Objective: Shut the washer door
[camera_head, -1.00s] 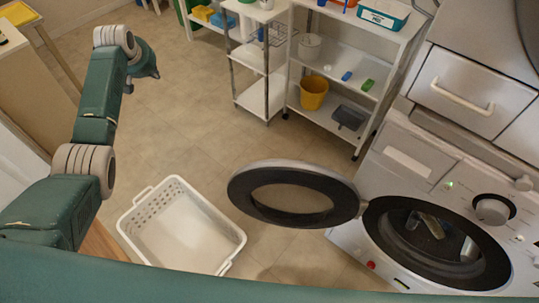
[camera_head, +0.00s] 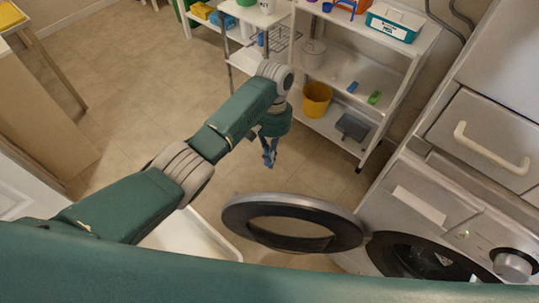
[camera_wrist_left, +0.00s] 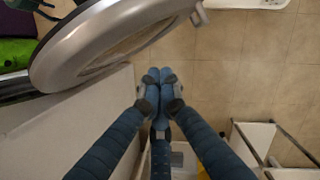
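The washer door (camera_head: 340,226) stands wide open, a dark ring with a grey rim, hinged at the left of the washer (camera_head: 415,206). The dark drum opening (camera_head: 425,258) shows beside it, partly cut off by my own body. My left gripper (camera_head: 270,160) points down beyond the door, apart from it in the head view. In the left wrist view the blue fingertips (camera_wrist_left: 159,76) are together with nothing between them. The door's silver rim (camera_wrist_left: 62,72) is large at the upper left there, close beside the fingers.
A white basket (camera_head: 205,238) lies on the floor, mostly hidden under my left arm. A white shelf rack (camera_head: 395,68) with a yellow bucket (camera_head: 316,98) stands behind. A drawer with a handle (camera_head: 490,148) is above the washer.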

